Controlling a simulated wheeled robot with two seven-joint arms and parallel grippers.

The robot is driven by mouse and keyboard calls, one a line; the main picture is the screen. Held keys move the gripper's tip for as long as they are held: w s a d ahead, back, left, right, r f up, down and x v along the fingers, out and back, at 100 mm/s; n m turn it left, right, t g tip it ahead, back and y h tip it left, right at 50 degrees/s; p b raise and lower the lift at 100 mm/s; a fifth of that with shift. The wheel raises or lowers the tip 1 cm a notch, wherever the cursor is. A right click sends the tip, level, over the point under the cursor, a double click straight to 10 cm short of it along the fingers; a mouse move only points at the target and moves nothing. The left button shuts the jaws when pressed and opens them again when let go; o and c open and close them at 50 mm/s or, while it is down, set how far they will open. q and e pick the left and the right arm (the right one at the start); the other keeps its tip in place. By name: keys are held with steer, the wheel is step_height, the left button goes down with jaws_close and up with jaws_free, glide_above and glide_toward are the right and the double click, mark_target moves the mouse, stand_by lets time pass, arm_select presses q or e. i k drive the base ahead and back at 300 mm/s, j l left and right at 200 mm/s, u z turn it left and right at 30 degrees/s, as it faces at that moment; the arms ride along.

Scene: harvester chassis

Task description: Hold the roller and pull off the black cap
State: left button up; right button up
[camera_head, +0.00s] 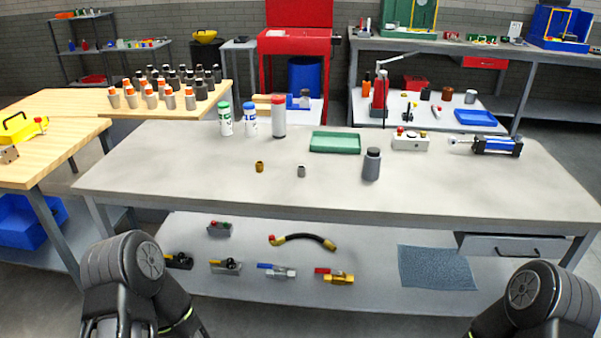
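Only dark links of my two arms show, at the bottom left and bottom right corners. Neither gripper is in view, and nothing of mine touches the roller.
A green tray (335,142), a white button box (410,141) and a blue-black cylinder device (497,147) lie behind the roller. A small brass part (259,167) and a small grey part (301,171) stand to its left. The bench front is mostly clear.

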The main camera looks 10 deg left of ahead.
mark_target(371, 167)
steer(key=i+z, duration=0.1)
steer(key=i, duration=1.1)
